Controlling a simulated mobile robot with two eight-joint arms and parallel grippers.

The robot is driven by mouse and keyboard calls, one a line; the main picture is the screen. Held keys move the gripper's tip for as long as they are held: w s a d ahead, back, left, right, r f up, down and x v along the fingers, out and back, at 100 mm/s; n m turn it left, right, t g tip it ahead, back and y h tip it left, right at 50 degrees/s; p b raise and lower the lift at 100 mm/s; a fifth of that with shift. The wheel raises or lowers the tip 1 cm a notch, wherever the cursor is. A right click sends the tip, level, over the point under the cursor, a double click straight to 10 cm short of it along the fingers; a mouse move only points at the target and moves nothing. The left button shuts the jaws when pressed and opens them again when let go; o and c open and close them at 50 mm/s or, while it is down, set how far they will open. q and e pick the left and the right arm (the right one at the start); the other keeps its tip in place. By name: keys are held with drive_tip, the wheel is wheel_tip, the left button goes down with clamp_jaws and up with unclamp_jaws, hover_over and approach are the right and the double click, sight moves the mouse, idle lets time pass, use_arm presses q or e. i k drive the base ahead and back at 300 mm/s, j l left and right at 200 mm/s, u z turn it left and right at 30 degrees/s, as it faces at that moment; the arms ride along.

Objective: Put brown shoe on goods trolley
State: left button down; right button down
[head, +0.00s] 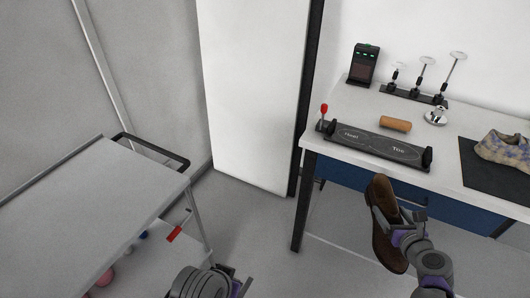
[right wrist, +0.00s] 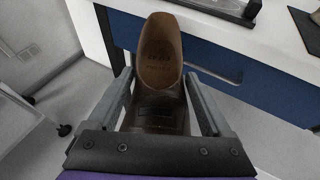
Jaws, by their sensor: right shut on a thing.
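The brown shoe (head: 383,205) is in my right gripper (head: 393,222), held in the air in front of the table in the head view. It hangs tilted, with its opening end up. In the right wrist view the shoe (right wrist: 160,65) sits between the two fingers of the right gripper (right wrist: 160,95), which is shut on it. The goods trolley (head: 95,205) stands at the left in the head view, and the visible part of its top is bare. Part of my left arm shows at the bottom of the head view, but its gripper fingers do not show.
The white table (head: 365,110) carries a black panel (head: 375,145), a wooden cylinder (head: 395,123), a patterned shoe (head: 503,150) on a dark mat (head: 480,175) and several small stands. Pinkish balls (head: 105,277) lie below the trolley top. Open floor (head: 250,225) separates trolley and table.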

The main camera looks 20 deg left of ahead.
sight(91, 217)
drive_tip(key=i+u, duration=0.15)
drive_tip(key=u, duration=0.25)
drive_tip(key=i+u, duration=0.15)
drive_tip(key=u, duration=0.25)
drive_tip(key=i+l+u, duration=0.1)
drive_tip(key=u, duration=0.3)
drive_tip(key=i+l+u, duration=0.25)
drive_tip(key=u, duration=0.2)
drive_tip(key=i+l+u, duration=0.25)
drive_tip(key=u, duration=0.25)
drive_tip(key=l, duration=0.1)
